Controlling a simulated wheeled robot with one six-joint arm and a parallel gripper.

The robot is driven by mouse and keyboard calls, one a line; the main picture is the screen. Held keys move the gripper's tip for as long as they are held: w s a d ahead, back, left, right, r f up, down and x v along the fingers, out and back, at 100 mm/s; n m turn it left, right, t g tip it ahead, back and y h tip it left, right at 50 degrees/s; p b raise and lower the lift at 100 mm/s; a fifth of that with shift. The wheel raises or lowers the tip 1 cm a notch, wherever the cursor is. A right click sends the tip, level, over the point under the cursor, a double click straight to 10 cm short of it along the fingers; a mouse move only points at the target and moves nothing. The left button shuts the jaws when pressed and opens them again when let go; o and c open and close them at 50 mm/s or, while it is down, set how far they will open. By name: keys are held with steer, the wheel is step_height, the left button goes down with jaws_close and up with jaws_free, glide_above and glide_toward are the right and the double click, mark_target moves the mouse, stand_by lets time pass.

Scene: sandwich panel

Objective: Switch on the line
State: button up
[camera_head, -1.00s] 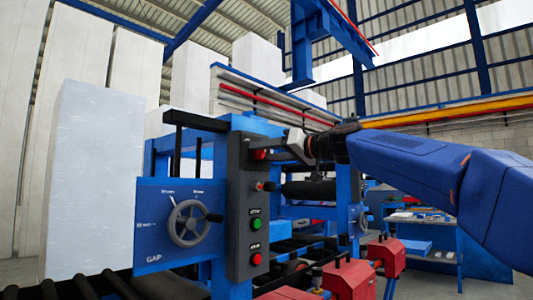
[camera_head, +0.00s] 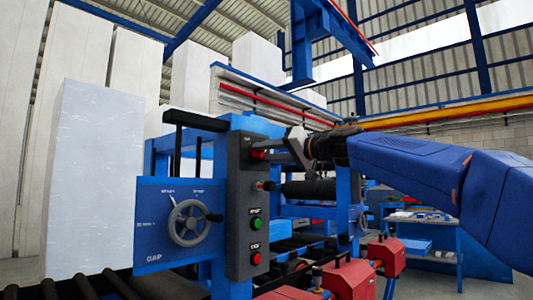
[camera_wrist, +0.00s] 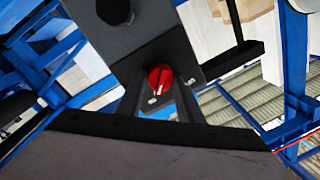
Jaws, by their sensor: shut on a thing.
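The dark grey control panel (camera_head: 240,205) stands upright on the blue machine, left of my gripper. At its top is a red rotary switch (camera_head: 258,154); it also shows in the wrist view (camera_wrist: 160,78), between my fingers. My gripper (camera_head: 272,151) reaches in from the right and is shut on this red switch. The labels are too small to read.
A blue plate marked GAP with a grey handwheel (camera_head: 189,222) is left of the panel. Black rollers (camera_head: 85,288) run below at the front. Red boxes (camera_head: 350,279) stand low on the right. A tall white block (camera_head: 93,180) stands at the left.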

steer(key=o, duration=1.1)
steer(key=shift+c, duration=0.2)
steer(key=v, duration=1.7)
steer(key=shift+d, duration=0.25)
steer(key=shift+f, duration=0.15)
steer(key=s+d+f+m+g+h, duration=0.1)
steer(key=s+d+f+h, duration=0.2)
steer(key=f, duration=0.7)
steer(key=s+d+f+m+h, duration=0.15)
steer(key=s+f, duration=0.35)
steer(key=f, duration=0.5)
steer(key=s+d+f+m+g+h, duration=0.1)
steer(key=s+d+f+h, duration=0.2)
steer(key=f, duration=0.7)
steer(key=s+d+f+g+h, duration=0.1)
steer(key=s+d+f, duration=0.3)
steer(key=f, duration=0.6)
steer(key=s+d+f+g+h, duration=0.1)
steer(key=s+d+f+h, duration=0.3)
steer(key=s+f, duration=0.5)
steer(key=s+d+f+g+h, duration=0.1)
steer(key=s+d+f, duration=0.4)
steer(key=f, duration=0.6)
steer(key=shift+s+d+m+h, duration=0.3)
steer(key=shift+s+h, duration=0.55)
steer(key=shift+s, duration=0.4)
